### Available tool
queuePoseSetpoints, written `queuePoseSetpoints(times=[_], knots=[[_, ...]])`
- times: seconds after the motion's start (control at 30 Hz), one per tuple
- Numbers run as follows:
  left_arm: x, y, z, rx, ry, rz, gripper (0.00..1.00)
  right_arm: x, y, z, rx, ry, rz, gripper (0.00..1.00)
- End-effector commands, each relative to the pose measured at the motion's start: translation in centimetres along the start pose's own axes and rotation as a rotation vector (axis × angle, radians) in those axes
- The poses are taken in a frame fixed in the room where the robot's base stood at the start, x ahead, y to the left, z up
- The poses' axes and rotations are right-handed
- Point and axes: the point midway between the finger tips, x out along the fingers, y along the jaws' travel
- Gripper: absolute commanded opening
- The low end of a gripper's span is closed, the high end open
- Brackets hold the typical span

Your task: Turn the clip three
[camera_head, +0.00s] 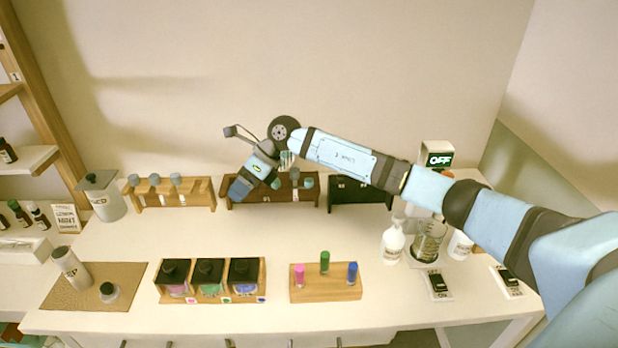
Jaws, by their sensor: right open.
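A dark brown wooden rack (232,198) stands at the back middle of the table, with small grey-blue tops and pale stems partly visible at its right. My right arm comes in from the right, and my right gripper (256,184) is over the left part of this rack. The gripper is open, and I see nothing held between its fingers. It hides part of the rack, and I cannot tell whether it touches anything there. A light wooden rack (190,199) to the left holds three grey-blue-topped pieces (155,179). I cannot tell which piece is clip three. My left gripper is not in view.
A black rack (360,196) stands to the right. In front are a wooden holder with dark-capped bottles (208,272) and a block with three coloured vials (325,288). A white bottle (393,243) and glass beaker (428,243) stand near my right arm. The table's middle is clear.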

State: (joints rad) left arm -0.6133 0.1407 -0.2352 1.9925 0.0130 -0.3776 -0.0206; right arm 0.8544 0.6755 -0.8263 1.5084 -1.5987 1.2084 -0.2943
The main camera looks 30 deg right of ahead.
Motion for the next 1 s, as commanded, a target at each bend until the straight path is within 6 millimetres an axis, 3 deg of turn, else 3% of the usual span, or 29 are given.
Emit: queuePoseSetpoints(times=[0.03,0.13,0.23,0.37,0.47,0.57,1.0], knots=[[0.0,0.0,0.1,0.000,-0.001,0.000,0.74,-3.3,-3.1,-0.7,-0.022,0.129,-0.097,0.54],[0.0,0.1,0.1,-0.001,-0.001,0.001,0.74,-9.1,-7.3,-2.5,-0.021,0.358,-0.238,0.54],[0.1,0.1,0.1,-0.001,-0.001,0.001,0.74,-13.9,-9.7,-3.8,0.012,0.515,-0.333,0.54],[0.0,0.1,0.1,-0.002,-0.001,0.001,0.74,-17.4,-11.0,-4.8,0.047,0.621,-0.390,0.54],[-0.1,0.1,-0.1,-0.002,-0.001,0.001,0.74,-17.8,-11.3,-5.3,0.056,0.645,-0.399,0.54],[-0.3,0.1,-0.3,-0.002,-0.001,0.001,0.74,-16.8,-11.7,-6.0,0.057,0.646,-0.399,0.54],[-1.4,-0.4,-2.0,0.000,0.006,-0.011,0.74,-10.2,-14.7,-11.2,0.057,0.642,-0.395,0.54]])
